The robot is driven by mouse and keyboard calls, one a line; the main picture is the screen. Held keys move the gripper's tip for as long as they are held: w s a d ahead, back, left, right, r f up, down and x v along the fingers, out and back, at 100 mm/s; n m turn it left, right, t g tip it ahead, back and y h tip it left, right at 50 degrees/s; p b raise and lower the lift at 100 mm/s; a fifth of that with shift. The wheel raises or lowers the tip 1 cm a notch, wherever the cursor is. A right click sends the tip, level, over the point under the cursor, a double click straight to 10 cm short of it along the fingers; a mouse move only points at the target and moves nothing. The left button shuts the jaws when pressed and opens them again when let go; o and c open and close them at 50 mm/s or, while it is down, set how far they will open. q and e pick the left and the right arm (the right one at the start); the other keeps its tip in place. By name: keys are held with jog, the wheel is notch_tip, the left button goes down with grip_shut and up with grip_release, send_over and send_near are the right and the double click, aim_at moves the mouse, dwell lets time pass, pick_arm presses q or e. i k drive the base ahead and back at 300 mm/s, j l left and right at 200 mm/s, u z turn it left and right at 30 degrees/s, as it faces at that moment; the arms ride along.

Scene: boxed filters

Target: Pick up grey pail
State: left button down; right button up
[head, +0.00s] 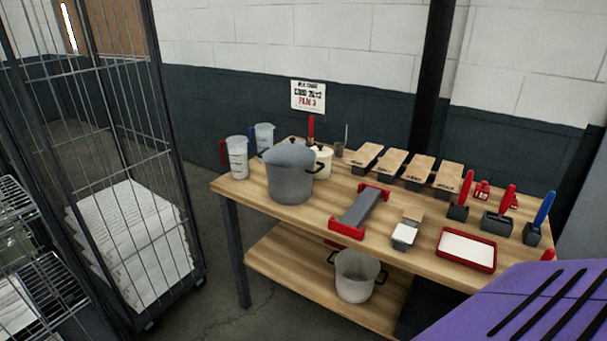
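A large grey lidded pot-like pail (290,175) stands upright on the left part of the wooden table top (345,260). It has a dark side handle at its right. A paler, open grey-white pail (355,278) with dark side handles stands on the lower shelf (290,275), under the table's front edge. I cannot tell for certain which of the two the name grey pail means. Neither of my grippers is in view.
Measuring jugs (237,158) and a cream pot (322,162) stand close to the large pail. A grey-and-red rack (360,212), several boxes (393,163) and a red tray (466,250) lie further right. A wire cage trolley (125,160) stands left; floor shows between.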

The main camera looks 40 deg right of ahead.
aim_at(290, 169)
jog(key=z, duration=1.15)
jog(key=i+j+z, duration=0.15)
jog(key=z, duration=1.25)
jog(key=j+z, duration=0.85)
jog(key=j, duration=0.15)
jog(key=j+z, duration=0.2)
jog(key=j, duration=0.3)
jog(key=k+j+z, duration=0.2)
jog(key=j, duration=0.3)
jog(key=k+j, duration=0.1)
jog(key=j, duration=0.45)
jog(key=k+j+z, duration=0.1)
jog(key=j, duration=0.45)
